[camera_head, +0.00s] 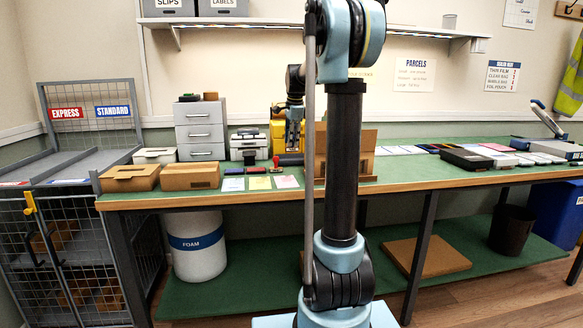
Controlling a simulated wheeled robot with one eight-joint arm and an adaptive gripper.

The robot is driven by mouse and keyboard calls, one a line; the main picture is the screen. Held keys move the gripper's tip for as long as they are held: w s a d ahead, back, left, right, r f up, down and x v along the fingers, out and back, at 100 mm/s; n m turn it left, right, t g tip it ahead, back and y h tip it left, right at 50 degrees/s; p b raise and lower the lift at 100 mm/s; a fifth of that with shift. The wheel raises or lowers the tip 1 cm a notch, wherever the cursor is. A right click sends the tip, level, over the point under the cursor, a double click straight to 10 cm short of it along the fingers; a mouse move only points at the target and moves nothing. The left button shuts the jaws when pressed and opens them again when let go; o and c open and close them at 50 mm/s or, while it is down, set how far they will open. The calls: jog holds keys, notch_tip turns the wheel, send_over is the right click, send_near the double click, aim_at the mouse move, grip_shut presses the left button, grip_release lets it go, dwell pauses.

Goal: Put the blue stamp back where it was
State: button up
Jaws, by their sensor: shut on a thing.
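My gripper (293,146) is small and partly lost against a yellow machine behind it, above the back of the bench and left of my arm column. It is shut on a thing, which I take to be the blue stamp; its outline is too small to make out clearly. Below it, a dark blue shape (291,160) lies along the bench, and I cannot tell what it is. A red-topped stamp (276,164) stands left of it. A dark pad with red (256,170) and a blue-toned pad (235,171) lie further left, behind a row of cards (259,183).
Cardboard boxes (191,176) stand left, by grey drawers (201,135) and a label printer (249,144). An open cardboard box (356,152) stands behind my arm, which hides part of the bench (420,178). Phones and a dark tray (466,159) lie right.

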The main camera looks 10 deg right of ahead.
jog(key=shift+s+d+f+x, duration=0.1)
jog(key=shift+s+x, duration=0.2)
jog(key=shift+x, duration=1.1)
jog(key=shift+s+d+f+x, duration=0.1)
jog(key=shift+s+x, duration=0.25)
jog(key=shift+x, duration=1.05)
jog(key=shift+s+d+f+x, duration=0.1)
jog(key=shift+s+x, duration=0.2)
jog(key=shift+x, duration=1.15)
jog(key=o, duration=0.8)
jog(key=shift+o, duration=0.2)
jog(key=v, duration=1.2)
jog(key=s+f+n, duration=0.4)
jog(key=s+f, duration=0.1)
jog(key=s, duration=0.7)
jog(key=s+f+n, duration=0.4)
jog(key=s+f, duration=0.1)
jog(key=s, duration=0.7)
jog(key=s+f+n, duration=0.8)
jog(key=s+f, duration=0.8)
jog(key=s, duration=0.1)
jog(key=shift+s+a, duration=0.25)
